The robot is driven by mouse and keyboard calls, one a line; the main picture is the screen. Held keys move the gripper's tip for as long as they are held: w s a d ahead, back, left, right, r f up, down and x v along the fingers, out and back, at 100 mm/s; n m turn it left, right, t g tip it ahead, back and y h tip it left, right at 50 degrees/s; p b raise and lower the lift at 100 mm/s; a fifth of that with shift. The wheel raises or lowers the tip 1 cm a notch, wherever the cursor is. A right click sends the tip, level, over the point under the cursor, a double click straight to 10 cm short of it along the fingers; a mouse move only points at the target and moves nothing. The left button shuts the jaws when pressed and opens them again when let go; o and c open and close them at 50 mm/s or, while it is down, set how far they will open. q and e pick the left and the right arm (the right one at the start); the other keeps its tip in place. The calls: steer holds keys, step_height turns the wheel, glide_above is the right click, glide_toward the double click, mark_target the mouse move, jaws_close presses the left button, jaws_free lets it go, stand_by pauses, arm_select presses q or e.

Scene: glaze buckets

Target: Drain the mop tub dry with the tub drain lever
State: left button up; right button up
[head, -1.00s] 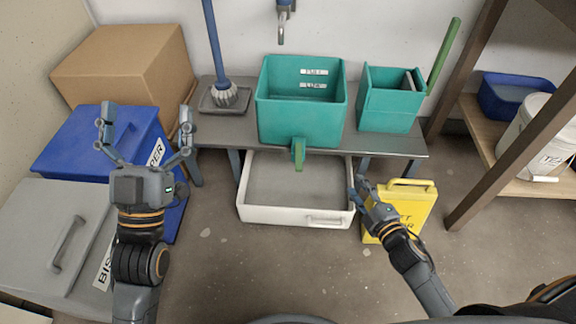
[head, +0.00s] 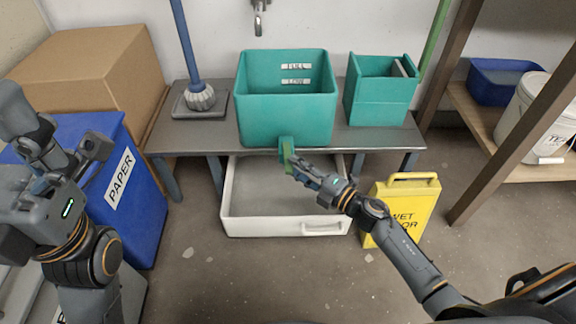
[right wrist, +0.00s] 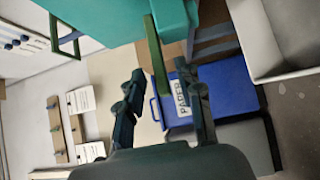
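The teal mop tub (head: 285,110) stands on the bench, its FULL and LOW labels showing inside. I cannot make out water in it. The green tub drain lever (head: 287,153) hangs down at the tub's lower front. My right gripper (head: 301,170) is at the lever, partly covering it. In the right wrist view the lever (right wrist: 157,60) lies between the spread fingertips of my open right gripper (right wrist: 160,72), with gaps on both sides. My left gripper (head: 62,128) is open and empty, in front of the blue bin.
A white tray (head: 240,228) sits below the tub, under the grey bench (head: 190,142). A smaller teal bucket (head: 380,100) and a mop (head: 200,98) flank the tub. A yellow wet-floor sign (head: 405,208) stands right of the tray. The blue PAPER bin (head: 135,215) is at left.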

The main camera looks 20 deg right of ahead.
mark_target(288, 163)
steer(key=shift+b+x, duration=0.3)
steer(key=shift+x, duration=1.55)
jaws_close()
